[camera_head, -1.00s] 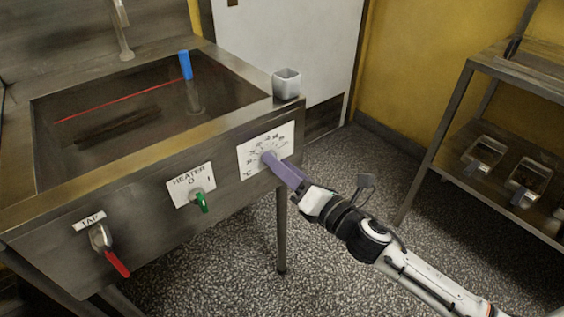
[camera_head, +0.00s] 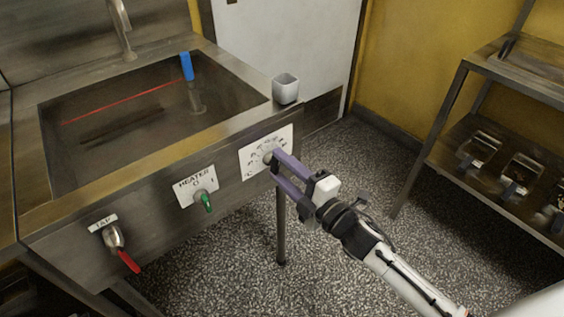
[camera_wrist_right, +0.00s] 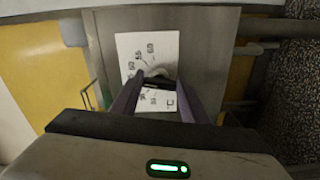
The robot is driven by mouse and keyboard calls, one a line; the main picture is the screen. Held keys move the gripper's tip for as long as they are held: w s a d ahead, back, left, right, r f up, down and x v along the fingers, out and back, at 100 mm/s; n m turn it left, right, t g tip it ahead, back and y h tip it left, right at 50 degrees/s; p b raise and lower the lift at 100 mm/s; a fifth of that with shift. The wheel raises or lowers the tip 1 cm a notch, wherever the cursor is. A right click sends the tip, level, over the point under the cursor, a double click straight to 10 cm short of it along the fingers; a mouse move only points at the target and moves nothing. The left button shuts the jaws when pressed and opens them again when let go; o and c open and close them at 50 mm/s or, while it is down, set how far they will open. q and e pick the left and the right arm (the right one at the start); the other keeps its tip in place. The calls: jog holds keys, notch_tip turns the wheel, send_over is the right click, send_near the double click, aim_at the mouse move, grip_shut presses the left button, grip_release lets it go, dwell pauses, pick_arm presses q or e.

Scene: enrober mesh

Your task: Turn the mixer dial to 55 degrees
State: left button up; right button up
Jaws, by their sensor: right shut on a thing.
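The dial's white plate (camera_head: 256,165) is on the front panel of the steel sink unit, with numbers in an arc and a °C mark. In the right wrist view the plate (camera_wrist_right: 130,48) shows 50, 55 and 60. My right gripper (camera_head: 277,167), with purple fingers, is shut on the knob, one finger on each side. I cannot tell which number the knob points to. My left gripper is not in view.
The heater switch with a green handle (camera_head: 207,202) and the tap with a red handle (camera_head: 128,261) are left of the dial. A grey cup (camera_head: 286,89) stands on the sink's corner. A shelf rack (camera_head: 452,105) with trays stands right. The floor between is clear.

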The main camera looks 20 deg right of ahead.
jog(key=m+p, duration=0.3)
jog(key=m, duration=0.3)
jog(key=shift+f+m+p, duration=0.1)
jog(key=shift+m+p, duration=0.25)
jog(key=shift+m, duration=0.45)
jog(key=shift+a, duration=0.1)
jog(key=o, duration=1.1)
jog(key=shift+c, duration=0.2)
